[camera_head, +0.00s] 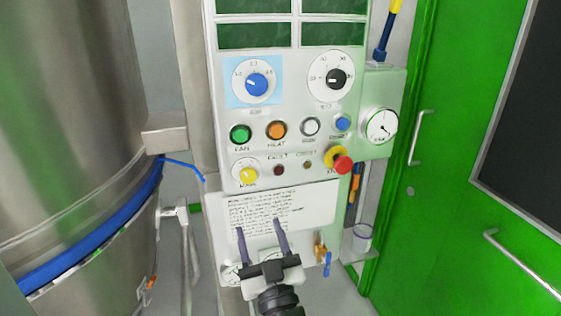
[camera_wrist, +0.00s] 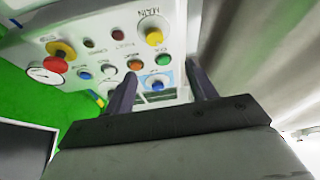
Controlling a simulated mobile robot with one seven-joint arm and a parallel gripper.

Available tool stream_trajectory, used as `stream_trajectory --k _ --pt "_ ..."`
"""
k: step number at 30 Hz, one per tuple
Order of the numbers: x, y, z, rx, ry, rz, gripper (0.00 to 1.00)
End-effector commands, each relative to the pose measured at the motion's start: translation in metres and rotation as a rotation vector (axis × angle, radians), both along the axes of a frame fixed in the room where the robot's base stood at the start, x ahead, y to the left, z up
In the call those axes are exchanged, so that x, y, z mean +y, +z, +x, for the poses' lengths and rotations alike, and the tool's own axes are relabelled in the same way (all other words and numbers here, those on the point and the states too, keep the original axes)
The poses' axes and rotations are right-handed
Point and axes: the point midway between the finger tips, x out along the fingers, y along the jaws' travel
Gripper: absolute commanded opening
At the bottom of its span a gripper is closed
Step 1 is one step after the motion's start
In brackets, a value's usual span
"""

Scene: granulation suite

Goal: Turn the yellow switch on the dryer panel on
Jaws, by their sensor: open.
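The dryer panel (camera_head: 288,100) is a pale upright panel with knobs, buttons and lamps. The yellow switch (camera_head: 246,172) is a round knob at its lower left, on a pale plate with lettering below it. It also shows near the top of the wrist view (camera_wrist: 154,36). My gripper (camera_head: 258,228) is open and empty, in front of the printed label below the switch and slightly to its right. In the wrist view my gripper's two dark fingers (camera_wrist: 161,88) stand apart, with the switch beyond them. I see no contact with the switch.
A red emergency button (camera_head: 342,163) on a yellow collar sits right of the switch. Green (camera_head: 240,134) and orange (camera_head: 276,130) buttons are above it. A steel vessel (camera_head: 75,110) stands at left. A gauge (camera_head: 381,126) and a green door (camera_head: 450,150) are at right.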

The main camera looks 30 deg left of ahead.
Motion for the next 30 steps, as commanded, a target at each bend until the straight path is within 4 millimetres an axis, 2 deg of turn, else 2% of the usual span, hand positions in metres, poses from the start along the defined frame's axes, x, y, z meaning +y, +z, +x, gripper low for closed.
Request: stream_trajectory --k 11,30 --pt "0.006 -0.008 0.006 0.010 0.011 -0.022 0.56" --pt "0.036 0.011 0.031 0.013 0.002 -0.018 0.56"
